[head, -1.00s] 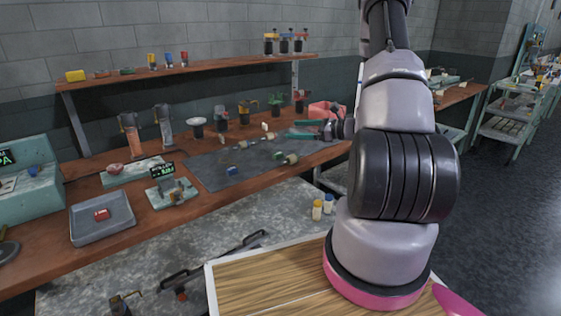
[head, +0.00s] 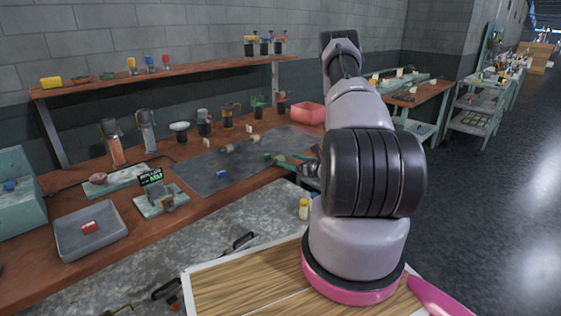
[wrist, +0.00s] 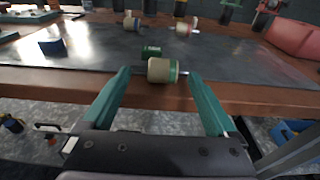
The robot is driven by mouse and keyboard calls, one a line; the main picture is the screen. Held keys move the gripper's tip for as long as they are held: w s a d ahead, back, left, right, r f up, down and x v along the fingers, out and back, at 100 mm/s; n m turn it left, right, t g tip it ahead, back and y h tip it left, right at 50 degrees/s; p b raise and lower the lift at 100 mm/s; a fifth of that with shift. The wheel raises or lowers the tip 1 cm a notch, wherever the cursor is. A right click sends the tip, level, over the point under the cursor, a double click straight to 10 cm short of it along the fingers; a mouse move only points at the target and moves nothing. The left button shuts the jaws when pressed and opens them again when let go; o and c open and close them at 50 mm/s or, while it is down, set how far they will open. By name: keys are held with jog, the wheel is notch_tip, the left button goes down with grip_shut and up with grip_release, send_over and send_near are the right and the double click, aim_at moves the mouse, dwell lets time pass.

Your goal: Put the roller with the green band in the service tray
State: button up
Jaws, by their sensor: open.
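The roller with the green band (wrist: 160,70) is a cream cylinder with a green ring near its right end, lying on the dark mat near the bench's front edge. In the wrist view it is between the tips of my gripper (wrist: 160,74), whose teal fingers are spread, with gaps on both sides. In the head view my gripper (head: 290,162) is at the mat's right front, small and partly behind my arm; the roller is hard to make out there. A grey tray (head: 108,242), which seems to be the service tray, sits at the bench's left with a red block in it.
A small green block (wrist: 152,49) lies just behind the roller. Two other rollers, one blue-banded (wrist: 132,22) and one red-banded (wrist: 184,29), lie farther back. A blue block (wrist: 52,47) is at left. A red bin (head: 309,113) stands at the bench's right end.

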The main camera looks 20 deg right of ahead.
aim_at(282, 156)
jog(key=x, duration=0.4)
jog(key=shift+w+d+r, duration=0.1)
jog(key=shift+w+d, duration=0.1)
jog(key=shift+w, duration=0.3)
grip_shut()
